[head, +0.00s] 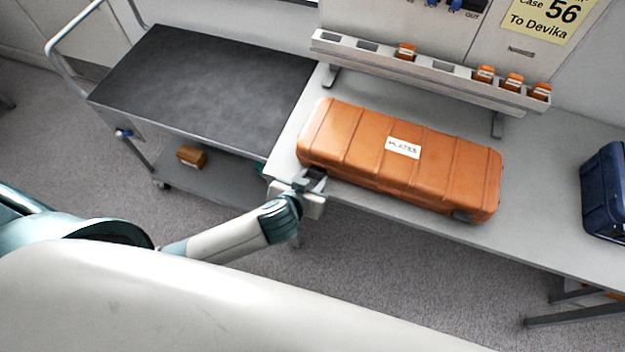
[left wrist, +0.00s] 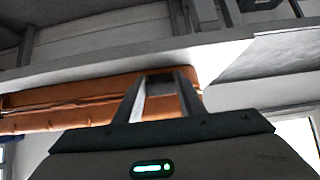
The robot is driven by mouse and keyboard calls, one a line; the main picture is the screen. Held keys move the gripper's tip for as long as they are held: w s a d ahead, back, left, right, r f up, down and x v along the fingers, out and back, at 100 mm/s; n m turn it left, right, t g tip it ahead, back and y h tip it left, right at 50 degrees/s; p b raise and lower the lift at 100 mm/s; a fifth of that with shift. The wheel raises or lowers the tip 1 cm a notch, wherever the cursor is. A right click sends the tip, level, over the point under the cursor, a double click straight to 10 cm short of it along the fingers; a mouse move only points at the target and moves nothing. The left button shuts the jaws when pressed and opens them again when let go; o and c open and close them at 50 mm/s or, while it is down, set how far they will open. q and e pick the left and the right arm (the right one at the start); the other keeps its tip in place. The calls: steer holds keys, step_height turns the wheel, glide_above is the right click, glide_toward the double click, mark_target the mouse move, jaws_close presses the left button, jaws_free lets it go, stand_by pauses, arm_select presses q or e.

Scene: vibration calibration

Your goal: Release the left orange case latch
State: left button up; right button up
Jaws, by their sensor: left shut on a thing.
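A closed orange case (head: 400,160) with a white label lies on the grey table near its front edge. Its orange side (left wrist: 80,104) also shows in the left wrist view. My left gripper (head: 316,180) is at the left end of the case's front side, with its fingers against the case. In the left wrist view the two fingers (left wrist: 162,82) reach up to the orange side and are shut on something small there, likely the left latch. My right gripper is not in view.
A dark-topped cart (head: 200,80) stands to the left of the table (head: 560,235), with a small brown box (head: 191,156) on its lower shelf. A rack (head: 430,73) with several orange pieces runs behind the case. A dark blue case (head: 605,192) stands at the right.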

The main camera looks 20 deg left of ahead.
arm_select(q)
steer(key=shift+f+t+b, duration=0.25)
steer(key=shift+t+b, duration=0.35)
steer(key=o, duration=1.1)
steer(key=shift+s, duration=0.1)
steer(key=shift+c, duration=0.2)
steer(key=shift+r, duration=0.1)
steer(key=v, duration=1.7)
steer(key=shift+s+b, duration=0.15)
steer(key=shift+b, duration=0.25)
